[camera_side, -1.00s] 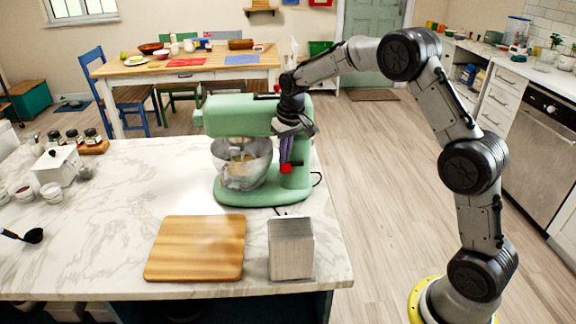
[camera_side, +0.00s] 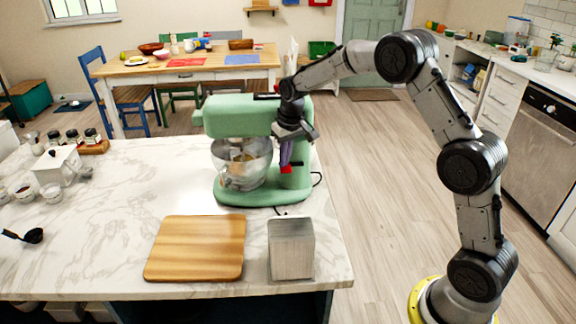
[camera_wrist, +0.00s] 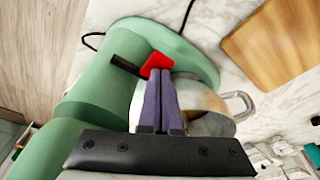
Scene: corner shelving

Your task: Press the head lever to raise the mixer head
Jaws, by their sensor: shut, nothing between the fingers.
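The green stand mixer (camera_side: 240,115) stands on the marble counter with its head level over the metal bowl (camera_side: 232,165). The mixer's green body (camera_wrist: 95,105) also fills the left and middle of the wrist view. A red-tipped lever (camera_side: 286,170) sticks out from the mixer's column; its red end (camera_wrist: 158,62) and dark stem show in the wrist view. My gripper (camera_side: 286,160) is beside the column, pointing down, with its purple fingers together and empty. In the wrist view the fingertips (camera_wrist: 160,74) appear at the red end, overlapping its lower edge; I cannot tell whether they touch it.
A wooden board (camera_side: 197,248) and a grey metal block (camera_side: 291,248) are on the counter in front of the mixer. Small jars and a white box (camera_side: 58,165) stand at the left. The counter's middle-left is clear.

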